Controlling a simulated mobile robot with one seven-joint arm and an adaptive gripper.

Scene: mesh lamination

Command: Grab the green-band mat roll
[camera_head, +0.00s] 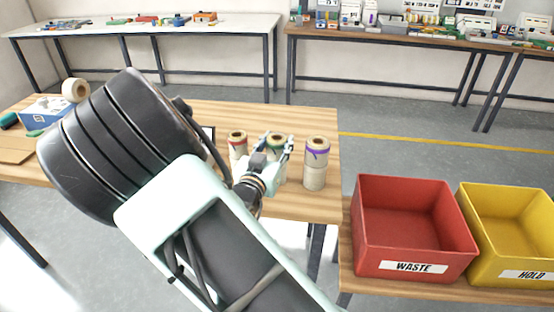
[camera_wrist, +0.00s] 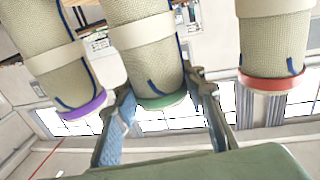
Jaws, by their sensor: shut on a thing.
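Three upright mat rolls stand in a row on the wooden table. The green-band roll (camera_head: 276,140) is the middle one, and it also shows in the wrist view (camera_wrist: 145,60). The red-band roll (camera_head: 237,144) is to its left and the purple-band roll (camera_head: 316,160) to its right. In the wrist view the purple-band roll (camera_wrist: 55,50) is at left and the red-band roll (camera_wrist: 272,45) at right. My gripper (camera_head: 272,155) is shut on the green-band roll, with one finger on each side (camera_wrist: 160,100). The lower part of this roll is partly hidden by my gripper in the head view.
A red WASTE bin (camera_head: 412,245) and a yellow HOLD bin (camera_head: 510,250) stand at the right. A blue-and-white box (camera_head: 42,108) and a tape roll (camera_head: 75,90) lie at the table's left. The neighbouring rolls are close on both sides of my gripper.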

